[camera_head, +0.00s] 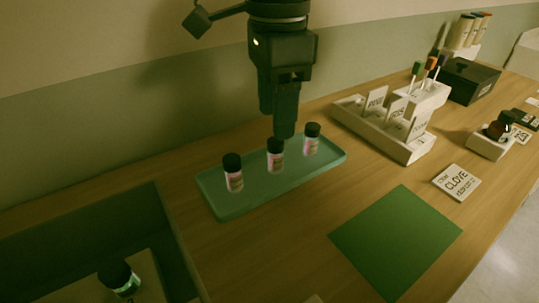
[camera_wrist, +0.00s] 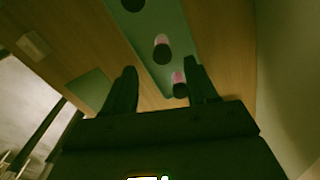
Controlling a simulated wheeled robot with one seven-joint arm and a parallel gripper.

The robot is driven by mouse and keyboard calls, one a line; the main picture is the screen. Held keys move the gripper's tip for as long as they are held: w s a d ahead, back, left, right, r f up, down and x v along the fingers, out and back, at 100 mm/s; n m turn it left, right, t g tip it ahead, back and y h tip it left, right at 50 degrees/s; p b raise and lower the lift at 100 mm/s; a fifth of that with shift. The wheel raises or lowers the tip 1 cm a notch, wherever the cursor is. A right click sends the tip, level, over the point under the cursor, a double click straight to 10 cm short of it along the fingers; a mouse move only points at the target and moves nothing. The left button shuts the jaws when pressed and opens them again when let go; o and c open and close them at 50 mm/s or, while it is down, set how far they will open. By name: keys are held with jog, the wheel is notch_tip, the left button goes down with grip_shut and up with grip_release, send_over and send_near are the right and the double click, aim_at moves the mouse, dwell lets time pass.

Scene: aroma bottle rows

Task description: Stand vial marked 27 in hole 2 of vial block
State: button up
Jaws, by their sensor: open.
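Three vials with dark caps and pink-tinted bodies stand on a green tray (camera_head: 225,205): a left vial (camera_head: 233,174), a middle vial (camera_head: 275,157) and a right vial (camera_head: 312,140). Their label numbers are too small to read. My gripper (camera_head: 285,128) points down over the tray, close behind the middle vial. In the wrist view, my gripper (camera_wrist: 162,85) has its fingers apart, with one vial (camera_wrist: 180,84) near the right finger and another (camera_wrist: 161,50) farther out. A pale block (camera_head: 80,289) at lower left, partly cut off, bears a green-tinted vial (camera_head: 119,279); its holes and numbers are not readable.
A dark green-walled bin (camera_head: 168,240) surrounds the pale block. A green mat (camera_head: 395,240) lies front right, beside a CLOVE card (camera_head: 457,182). A white rack (camera_head: 385,135) with cards, a black box (camera_head: 468,80) and a bottle holder (camera_head: 488,147) stand right. Bare wood lies between tray and mat.

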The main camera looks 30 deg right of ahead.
aim_at(275, 144)
jog(key=shift+w+d+f+p, duration=0.1)
jog(key=shift+f+p, duration=0.15)
jog(key=shift+f, duration=1.45)
jog(key=shift+w+f+p, duration=0.1)
jog(key=shift+f+p, duration=0.1)
jog(key=shift+f, duration=1.5)
grip_shut()
